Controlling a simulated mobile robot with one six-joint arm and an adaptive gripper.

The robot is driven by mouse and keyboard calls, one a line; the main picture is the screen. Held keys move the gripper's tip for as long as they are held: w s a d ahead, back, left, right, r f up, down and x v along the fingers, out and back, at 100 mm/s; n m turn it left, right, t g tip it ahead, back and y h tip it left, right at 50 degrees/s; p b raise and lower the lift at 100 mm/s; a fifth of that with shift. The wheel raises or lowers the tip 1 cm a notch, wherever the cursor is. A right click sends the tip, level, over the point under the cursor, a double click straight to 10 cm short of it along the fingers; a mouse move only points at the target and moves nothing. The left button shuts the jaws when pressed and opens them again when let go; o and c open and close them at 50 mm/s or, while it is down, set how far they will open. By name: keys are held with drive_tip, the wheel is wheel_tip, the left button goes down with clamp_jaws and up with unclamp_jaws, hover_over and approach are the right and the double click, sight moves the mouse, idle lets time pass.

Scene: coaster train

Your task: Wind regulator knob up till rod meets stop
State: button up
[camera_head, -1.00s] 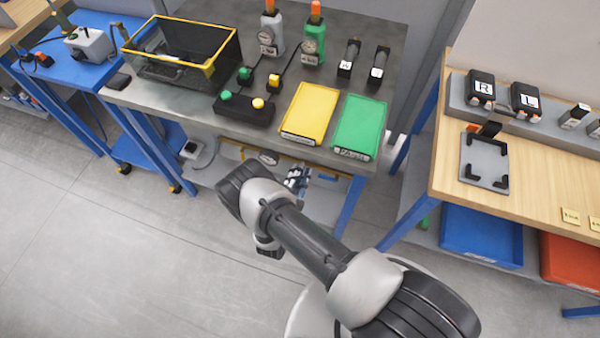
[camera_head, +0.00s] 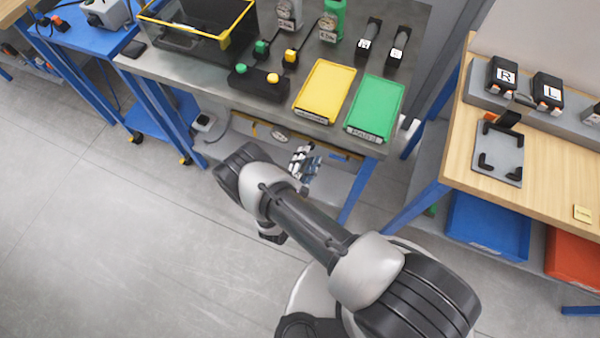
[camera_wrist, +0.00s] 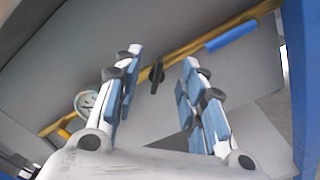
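No part is plainly readable as the regulator knob, and no rod or stop can be made out. A grey bottle-like unit with a gauge (camera_head: 289,14) and a green one (camera_head: 331,22) stand at the back of the grey bench, their tops cut off. Under the bench, a yellow pipe (camera_wrist: 202,42) runs past a round gauge (camera_wrist: 88,102), which also shows in the head view (camera_head: 280,135). A small black handle-like part (camera_wrist: 157,75) sits at the pipe, seen between my fingers. My gripper (camera_wrist: 151,82) is open and empty, below the bench's front edge in the head view (camera_head: 306,164).
The bench carries a yellow tray (camera_head: 325,92), a green tray (camera_head: 376,108) and a black button box (camera_head: 258,84). A blue bench leg (camera_wrist: 302,80) stands close on the right in the wrist view. A blue piece (camera_wrist: 231,36) lies along the pipe. Floor at left is clear.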

drive_tip(key=v, duration=0.9)
drive_tip(key=shift+s, duration=0.1)
